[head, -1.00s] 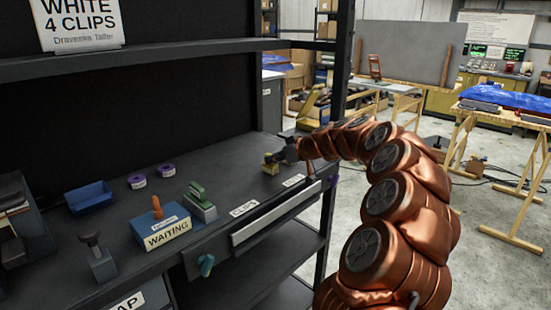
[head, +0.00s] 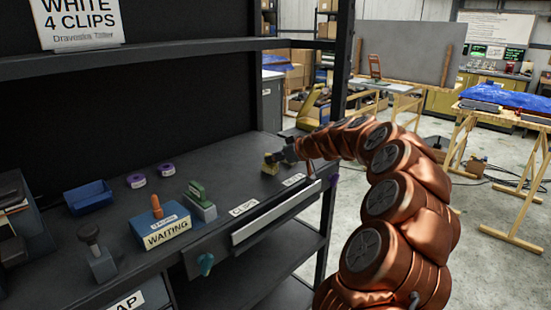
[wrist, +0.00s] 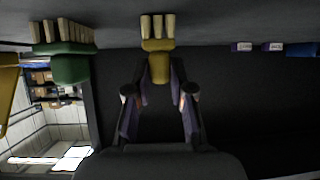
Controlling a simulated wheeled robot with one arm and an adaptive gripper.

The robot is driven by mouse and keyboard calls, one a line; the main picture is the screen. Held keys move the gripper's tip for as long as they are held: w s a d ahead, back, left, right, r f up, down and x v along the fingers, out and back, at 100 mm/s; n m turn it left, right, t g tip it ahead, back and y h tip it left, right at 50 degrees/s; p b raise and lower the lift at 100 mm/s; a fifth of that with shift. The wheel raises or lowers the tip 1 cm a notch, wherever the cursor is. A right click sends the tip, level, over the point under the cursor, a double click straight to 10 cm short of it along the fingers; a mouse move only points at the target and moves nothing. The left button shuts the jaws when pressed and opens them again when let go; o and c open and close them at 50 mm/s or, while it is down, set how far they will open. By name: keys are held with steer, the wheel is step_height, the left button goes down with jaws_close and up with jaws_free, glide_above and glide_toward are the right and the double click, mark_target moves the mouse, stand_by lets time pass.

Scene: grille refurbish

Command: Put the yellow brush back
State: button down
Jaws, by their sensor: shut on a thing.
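The yellow brush (wrist: 155,46) is in the middle of the wrist view, with its pale bristles towards the grey shelf surface at the top of that picture. My gripper (wrist: 159,78) is shut on its yellow handle. In the head view, my gripper (head: 284,157) is low over the right end of the dark shelf, with the yellow brush (head: 270,164) at its tip. I cannot tell whether the bristles touch the shelf. A green brush (wrist: 68,68) with pale bristles shows at the left of the wrist view, apart from my gripper.
The dark shelf (head: 130,195) holds a blue tray (head: 88,197), purple rolls (head: 136,181), a blue WAITING box (head: 160,228) and a green-handled tool (head: 197,196). A black post (head: 339,100) stands behind my arm.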

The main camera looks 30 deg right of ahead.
steer(key=shift+f, duration=0.15)
steer(key=c, duration=0.9)
jaws_free()
steer(key=shift+c, duration=0.2)
steer(key=shift+s, duration=0.1)
steer(key=v, duration=1.2)
